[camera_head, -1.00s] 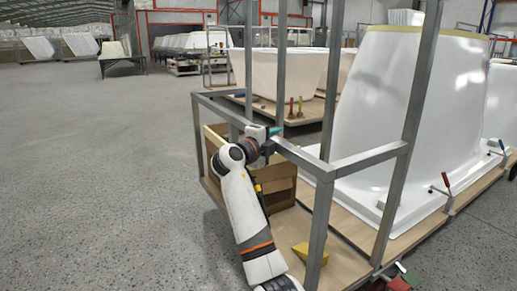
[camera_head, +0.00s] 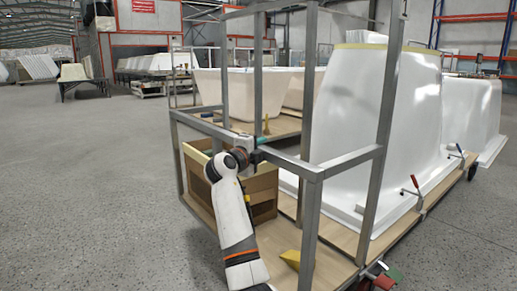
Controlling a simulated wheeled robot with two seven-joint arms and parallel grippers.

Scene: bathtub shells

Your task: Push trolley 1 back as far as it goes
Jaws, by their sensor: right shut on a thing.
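The trolley (camera_head: 308,225) in front of me has a grey metal frame and a wooden deck, and no number on it is readable. A tall white bathtub shell (camera_head: 390,120) stands on its deck. My right gripper (camera_head: 259,147) is shut on the frame's horizontal rail, near the middle of the near end. The fingers are partly hidden by the wrist and rail. My left gripper is not in view.
An open brown box (camera_head: 263,188) and a yellow wedge (camera_head: 291,259) lie on the near deck. Another white shell (camera_head: 470,112) stands behind at right. More shells (camera_head: 238,90) stand beyond. Open concrete floor (camera_head: 90,200) lies to the left.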

